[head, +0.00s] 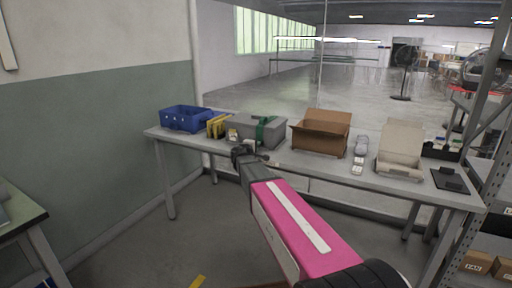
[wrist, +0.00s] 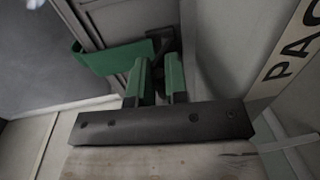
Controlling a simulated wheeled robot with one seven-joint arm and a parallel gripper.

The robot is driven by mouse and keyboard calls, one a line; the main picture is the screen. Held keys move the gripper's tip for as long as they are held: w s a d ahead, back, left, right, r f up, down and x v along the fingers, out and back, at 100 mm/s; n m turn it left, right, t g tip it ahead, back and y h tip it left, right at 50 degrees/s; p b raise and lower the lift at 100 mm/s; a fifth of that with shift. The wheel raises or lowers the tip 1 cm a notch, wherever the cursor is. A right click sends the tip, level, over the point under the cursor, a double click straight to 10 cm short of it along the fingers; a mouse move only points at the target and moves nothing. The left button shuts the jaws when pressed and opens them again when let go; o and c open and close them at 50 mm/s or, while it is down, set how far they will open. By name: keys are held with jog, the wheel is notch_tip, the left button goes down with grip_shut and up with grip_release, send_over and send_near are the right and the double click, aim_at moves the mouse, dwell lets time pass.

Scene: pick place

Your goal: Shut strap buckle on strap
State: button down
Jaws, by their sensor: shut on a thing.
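A grey case (head: 252,134) stands on the workbench with a green strap (head: 266,129) around it. In the wrist view the green strap (wrist: 103,58) runs across the case from the left to a dark buckle (wrist: 161,36) at top centre. My gripper (head: 241,152) is at the front of the case in the head view. In the wrist view my gripper (wrist: 157,66) has its two green-faced fingers close together at the buckle, shut on a dark part of it. The fingers hide much of that part, so I cannot tell the exact angle of the buckle.
On the workbench (head: 398,186), a blue bin (head: 184,118) and yellow item (head: 216,126) stand left of the case. An open cardboard box (head: 320,134) and a pale open box (head: 399,151) stand to its right. A grey shelf rack (head: 478,150) is at far right.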

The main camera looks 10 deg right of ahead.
dwell(0.9)
jog(key=c, duration=1.1)
grip_release()
jog(key=shift+d, duration=0.1)
jog(key=v, duration=1.1)
jog(key=shift+w, duration=0.15)
